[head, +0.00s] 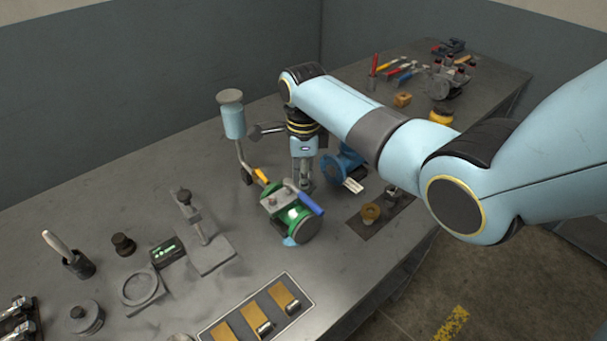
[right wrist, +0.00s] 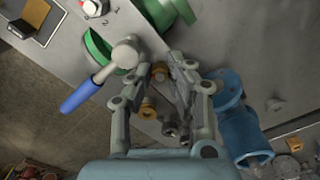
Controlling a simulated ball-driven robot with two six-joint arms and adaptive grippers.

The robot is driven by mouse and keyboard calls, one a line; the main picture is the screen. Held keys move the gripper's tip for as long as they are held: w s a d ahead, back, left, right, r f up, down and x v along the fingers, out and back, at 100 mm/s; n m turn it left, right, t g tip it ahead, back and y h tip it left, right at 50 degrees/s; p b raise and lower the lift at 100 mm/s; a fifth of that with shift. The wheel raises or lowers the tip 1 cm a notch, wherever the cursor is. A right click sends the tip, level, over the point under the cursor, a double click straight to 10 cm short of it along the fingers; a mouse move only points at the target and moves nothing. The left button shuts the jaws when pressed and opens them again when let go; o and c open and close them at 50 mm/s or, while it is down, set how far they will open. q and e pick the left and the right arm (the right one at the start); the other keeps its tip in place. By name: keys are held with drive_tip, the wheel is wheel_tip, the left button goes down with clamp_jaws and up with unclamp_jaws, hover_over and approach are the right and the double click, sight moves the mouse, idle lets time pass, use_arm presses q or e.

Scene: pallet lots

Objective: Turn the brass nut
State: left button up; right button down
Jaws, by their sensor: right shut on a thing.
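My right gripper (head: 304,184) points down over the bench, between the green valve body and the blue fitting. My left gripper is out of view.
The blue fitting (head: 343,165) stands on the other side. A tray (head: 283,318) lies at the front; tools lie at the far end.

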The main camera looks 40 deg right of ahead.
drive_tip(key=shift+m, duration=2.2)
drive_tip(key=c, duration=1.3)
unclamp_jaws()
drive_tip(key=shift+o, duration=0.2)
wheel_tip(320, 180, up, 12)
drive_tip(key=shift+s+f, duration=0.1)
drive_tip(key=shift+f, duration=0.05)
